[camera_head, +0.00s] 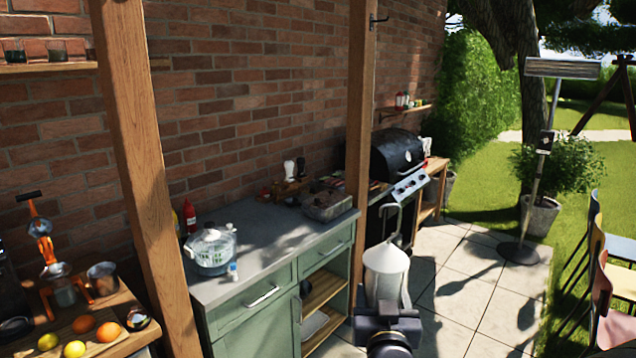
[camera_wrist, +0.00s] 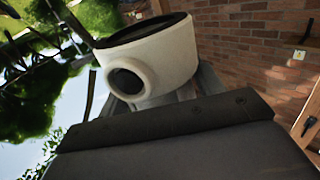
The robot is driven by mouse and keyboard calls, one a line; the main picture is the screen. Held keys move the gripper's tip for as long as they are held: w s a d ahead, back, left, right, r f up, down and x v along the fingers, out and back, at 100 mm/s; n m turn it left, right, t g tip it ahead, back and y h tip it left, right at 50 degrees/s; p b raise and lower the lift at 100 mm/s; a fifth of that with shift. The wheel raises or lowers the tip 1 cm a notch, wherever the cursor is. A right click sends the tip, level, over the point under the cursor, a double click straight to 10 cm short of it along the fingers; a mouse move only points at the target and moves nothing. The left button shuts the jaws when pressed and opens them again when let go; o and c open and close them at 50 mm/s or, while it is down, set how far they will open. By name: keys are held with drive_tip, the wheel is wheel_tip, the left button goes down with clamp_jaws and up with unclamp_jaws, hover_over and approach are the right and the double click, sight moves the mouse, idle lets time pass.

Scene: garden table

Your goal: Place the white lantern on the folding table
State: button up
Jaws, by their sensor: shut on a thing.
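The white lantern (camera_head: 386,272) has a cone-shaped top and a hooked handle above it. It is upright in front of my body in the head view. My gripper (camera_head: 388,312) is shut on the lantern at its lower part and holds it up over the paving. In the wrist view the lantern (camera_wrist: 172,62) fills the space beyond my gripper, with a round dark opening facing the camera. The fingertips are largely hidden. I cannot make out a folding table in either view.
A green cabinet (camera_head: 262,308) with a grey top stands left of the lantern, beside a wooden post (camera_head: 361,130). A black grill (camera_head: 397,155) stands behind. A patio heater (camera_head: 520,252) and several chairs (camera_head: 612,318) are at the right. Open paving (camera_head: 470,300) lies between.

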drive_tip(key=shift+w+d+f+m+h+b, duration=0.6)
drive_tip(key=shift+w+d+f+h+b, duration=0.35)
drive_tip(key=shift+f, duration=3.9)
drive_tip(key=shift+w+d+f+m+h+b, duration=0.75)
drive_tip(key=shift+w+f+b, duration=0.4)
drive_tip(key=shift+f, duration=3.65)
drive_tip(key=s+f+n+y, duration=0.2)
drive_tip(key=s+f, duration=0.1)
drive_tip(key=f, duration=0.4)
drive_tip(key=s+f+n+y, duration=0.1)
drive_tip(key=s+f+y, duration=0.2)
drive_tip(key=f, duration=0.4)
drive_tip(key=shift+s+n, duration=0.35)
drive_tip(key=shift+s, duration=0.05)
drive_tip(key=shift+a, duration=0.2)
